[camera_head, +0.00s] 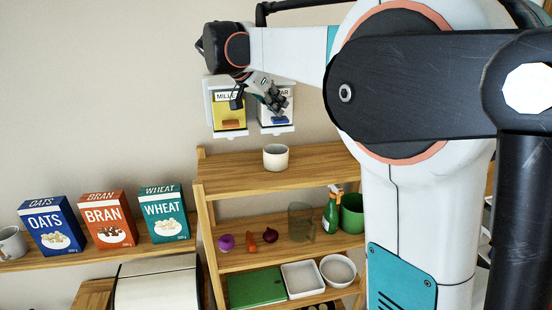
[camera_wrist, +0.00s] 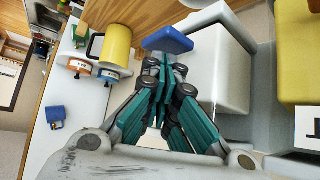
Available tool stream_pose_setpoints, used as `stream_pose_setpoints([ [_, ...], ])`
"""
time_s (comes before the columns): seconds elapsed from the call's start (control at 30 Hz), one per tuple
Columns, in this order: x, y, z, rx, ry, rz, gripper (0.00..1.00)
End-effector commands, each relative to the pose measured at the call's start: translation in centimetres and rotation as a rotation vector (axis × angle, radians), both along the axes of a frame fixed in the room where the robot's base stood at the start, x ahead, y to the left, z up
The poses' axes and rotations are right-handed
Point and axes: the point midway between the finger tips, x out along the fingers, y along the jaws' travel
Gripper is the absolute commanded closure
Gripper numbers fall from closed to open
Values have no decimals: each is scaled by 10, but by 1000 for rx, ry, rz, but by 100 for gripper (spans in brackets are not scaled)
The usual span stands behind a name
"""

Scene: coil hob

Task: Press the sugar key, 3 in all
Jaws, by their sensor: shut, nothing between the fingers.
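The sugar dispenser (camera_head: 290,103) is a white wall unit on the right of a pair, its label partly hidden by my gripper and only "AR" showing. Its blue key (camera_head: 280,121) juts out at the bottom; it also shows in the wrist view as a blue block (camera_wrist: 168,40). My gripper (camera_head: 278,106) is in front of this dispenser, just above the blue key. In the wrist view my gripper (camera_wrist: 164,64) is shut and empty, with its fingertips right by the key. I cannot tell whether they touch it.
The millet dispenser (camera_head: 229,108), yellow with an orange key (camera_head: 232,124), hangs close on the left. A white mug (camera_head: 276,157) stands below on the wooden shelf unit (camera_head: 240,183). Cereal boxes (camera_head: 106,218) stand on a lower shelf at left.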

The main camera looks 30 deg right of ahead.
Motion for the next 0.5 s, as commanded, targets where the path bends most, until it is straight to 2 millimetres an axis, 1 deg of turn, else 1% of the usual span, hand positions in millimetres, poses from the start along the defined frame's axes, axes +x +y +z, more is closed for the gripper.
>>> stream_pose_setpoints([
  [0.33,0,0,1,0,0,0,100],
  [0.5,0,0,13,0,0,0,100],
])
